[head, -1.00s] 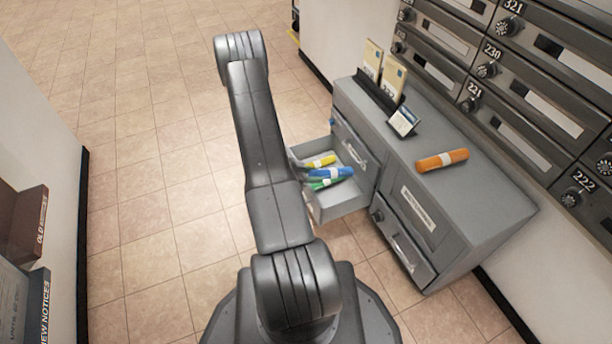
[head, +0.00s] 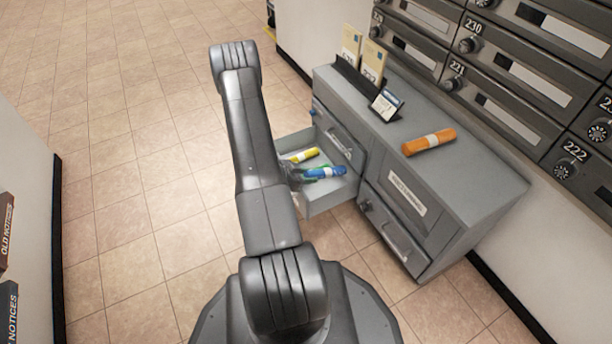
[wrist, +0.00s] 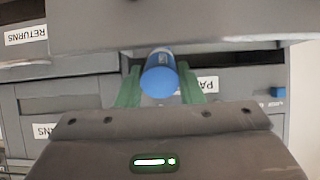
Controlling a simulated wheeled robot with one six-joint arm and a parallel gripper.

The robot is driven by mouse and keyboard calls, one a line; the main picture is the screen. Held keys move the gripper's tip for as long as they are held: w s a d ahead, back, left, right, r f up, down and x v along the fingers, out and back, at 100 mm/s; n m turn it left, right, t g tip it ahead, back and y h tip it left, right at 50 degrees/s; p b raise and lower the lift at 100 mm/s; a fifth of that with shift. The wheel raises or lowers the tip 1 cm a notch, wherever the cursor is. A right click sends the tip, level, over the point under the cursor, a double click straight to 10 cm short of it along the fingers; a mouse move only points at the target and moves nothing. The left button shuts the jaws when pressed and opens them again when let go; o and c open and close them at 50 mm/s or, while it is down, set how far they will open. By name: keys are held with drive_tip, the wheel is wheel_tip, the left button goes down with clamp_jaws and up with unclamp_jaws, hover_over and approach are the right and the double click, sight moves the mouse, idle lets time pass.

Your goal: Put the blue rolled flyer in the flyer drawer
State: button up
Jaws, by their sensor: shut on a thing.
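The blue rolled flyer (head: 328,172) shows in the head view against the open grey drawer (head: 335,196). The wrist view shows the end of the blue flyer (wrist: 160,80) between two green fingers. My gripper (head: 304,175) is shut on it, partly hidden behind my arm in the head view. I cannot tell whether the flyer touches the drawer floor or is held above it. A yellow roll (head: 304,156) lies in the drawer at its far side. No readable label shows on the open drawer in the head view.
An orange roll (head: 429,142) lies on the cabinet top (head: 440,175), with a card stand (head: 386,105) and upright envelopes (head: 373,62) behind. Mailboxes (head: 520,100) line the right wall. A closed drawer (head: 397,238) is at the cabinet's lower front. Tiled floor is free at left.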

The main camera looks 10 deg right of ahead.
drive_tip(key=o, duration=1)
drive_tip(key=shift+o, duration=0.2)
drive_tip(key=p+v, duration=0.4)
drive_tip(key=v, duration=0.9)
drive_tip(key=shift+a+r+p, duration=0.2)
drive_tip(key=shift+a+p, duration=0.1)
drive_tip(key=shift+a, duration=0.05)
drive_tip(key=shift+s, duration=0.1)
drive_tip(key=b+x, duration=0.1)
drive_tip(key=x, duration=0.3)
drive_tip(key=b+x, duration=0.1)
drive_tip(key=x, duration=0.4)
drive_tip(key=b+x, duration=0.2)
drive_tip(key=x, duration=0.2)
drive_tip(key=shift+d+r, duration=0.15)
drive_tip(key=shift+d, duration=0.15)
drive_tip(key=shift+a+r+p, duration=0.3)
drive_tip(key=shift+r+p, duration=0.1)
drive_tip(key=shift+r, duration=0.2)
